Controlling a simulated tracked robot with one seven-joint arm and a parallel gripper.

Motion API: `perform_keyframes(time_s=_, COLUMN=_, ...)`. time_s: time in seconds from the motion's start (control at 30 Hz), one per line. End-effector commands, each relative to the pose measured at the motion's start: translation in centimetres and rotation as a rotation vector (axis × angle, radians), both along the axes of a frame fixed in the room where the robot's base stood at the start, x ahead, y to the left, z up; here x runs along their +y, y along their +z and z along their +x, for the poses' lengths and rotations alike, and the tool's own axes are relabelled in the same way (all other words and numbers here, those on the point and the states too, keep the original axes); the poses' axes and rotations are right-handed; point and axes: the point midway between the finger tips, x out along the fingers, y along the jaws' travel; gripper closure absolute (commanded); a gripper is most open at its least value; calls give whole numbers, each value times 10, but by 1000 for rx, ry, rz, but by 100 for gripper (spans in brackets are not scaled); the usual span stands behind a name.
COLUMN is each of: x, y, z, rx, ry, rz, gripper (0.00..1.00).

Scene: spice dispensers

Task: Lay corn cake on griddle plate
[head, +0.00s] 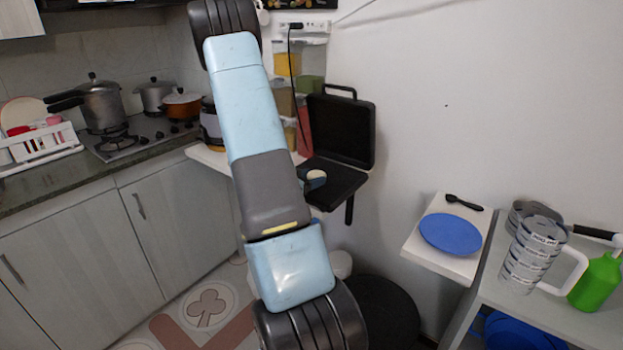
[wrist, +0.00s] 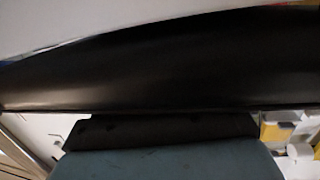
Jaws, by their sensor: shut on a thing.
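The black griddle stands open by the wall in the head view, its lid (head: 341,130) raised and its lower griddle plate (head: 338,186) flat and dark. A small pale rounded thing, which looks like the corn cake (head: 316,174), shows at the plate's left side, just past my arm. My gripper (head: 313,183) is there, mostly hidden behind my arm, and is shut on the cake. I cannot tell whether the cake touches the plate. The wrist view shows a large dark surface across the middle and hides the fingertips and the cake.
Food containers (head: 287,65) stand behind the griddle. A stove with pots (head: 103,106) is at left.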

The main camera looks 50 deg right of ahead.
Motion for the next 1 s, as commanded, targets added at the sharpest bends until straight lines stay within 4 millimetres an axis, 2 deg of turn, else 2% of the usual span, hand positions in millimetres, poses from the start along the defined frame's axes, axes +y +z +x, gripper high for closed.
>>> perform_keyframes(time_s=0.13, x=0, y=-3, z=0, rx=0, ry=0, rz=0, gripper=66)
perform_keyframes(time_s=0.17, x=0, y=-2, z=0, rx=0, ry=0, rz=0, gripper=31)
perform_keyframes(time_s=0.4, x=0, y=-2, z=0, rx=0, ry=-1, rz=1, gripper=8)
perform_keyframes(time_s=1.0, x=1, y=1, z=0, rx=0, ry=0, rz=1, gripper=8)
